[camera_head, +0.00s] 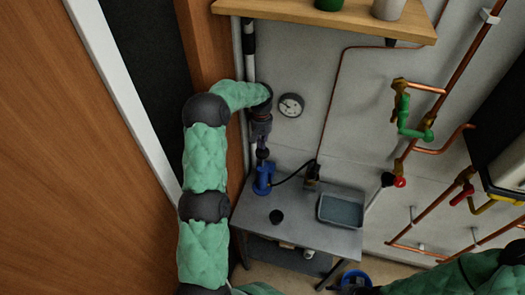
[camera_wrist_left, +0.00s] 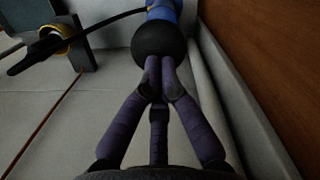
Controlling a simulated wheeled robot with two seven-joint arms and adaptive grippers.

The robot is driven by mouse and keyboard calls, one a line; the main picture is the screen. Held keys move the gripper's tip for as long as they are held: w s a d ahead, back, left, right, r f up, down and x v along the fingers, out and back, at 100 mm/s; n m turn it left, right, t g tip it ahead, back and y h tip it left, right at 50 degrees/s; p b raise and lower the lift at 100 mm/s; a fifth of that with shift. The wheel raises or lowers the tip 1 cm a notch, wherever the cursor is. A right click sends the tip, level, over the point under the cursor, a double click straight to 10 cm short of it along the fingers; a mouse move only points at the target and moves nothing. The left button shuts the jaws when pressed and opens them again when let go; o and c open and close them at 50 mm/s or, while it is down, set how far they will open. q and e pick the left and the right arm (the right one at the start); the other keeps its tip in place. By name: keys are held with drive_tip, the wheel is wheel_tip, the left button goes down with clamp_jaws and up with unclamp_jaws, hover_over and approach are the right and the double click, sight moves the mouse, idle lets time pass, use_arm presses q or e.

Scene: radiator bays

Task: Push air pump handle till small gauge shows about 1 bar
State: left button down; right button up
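The air pump (camera_head: 263,180) is blue and stands upright on the grey table. Its black ball-shaped handle knob (camera_wrist_left: 160,42) shows in the left wrist view, with the blue body (camera_wrist_left: 165,10) beyond it. My left gripper (camera_head: 262,148) is above the pump, pointing down. In the left wrist view its dark purple fingers (camera_wrist_left: 162,82) are drawn together and overlap the near side of the knob; nothing shows between them. I cannot tell whether they touch it. A round white-faced gauge (camera_head: 291,105) hangs on the wall; its reading is too small to tell. My right gripper is not clearly visible.
A wooden shelf (camera_head: 340,20) is above. Copper pipes (camera_head: 460,70) with valves fill the right wall. A wooden door (camera_head: 70,150) is at left.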

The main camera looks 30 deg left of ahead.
sight(262, 154)
use_arm(q)
drive_tip(key=shift+f+b, duration=2.2)
drive_tip(key=shift+f, duration=1.2)
drive_tip(key=shift+w+a+r+p, duration=0.2)
drive_tip(key=shift+w+a+r, duration=0.1)
drive_tip(key=shift+w+a, duration=0.25)
drive_tip(key=shift+w+a+r+p, duration=0.15)
drive_tip(key=shift+w+a+r, duration=0.1)
drive_tip(key=shift+w+a, duration=0.25)
drive_tip(key=shift+d, duration=0.15)
wheel_tip(262, 154, up, 12)
drive_tip(key=w+a, duration=0.1)
drive_tip(key=shift+w, duration=0.15)
drive_tip(key=shift+r, duration=0.1)
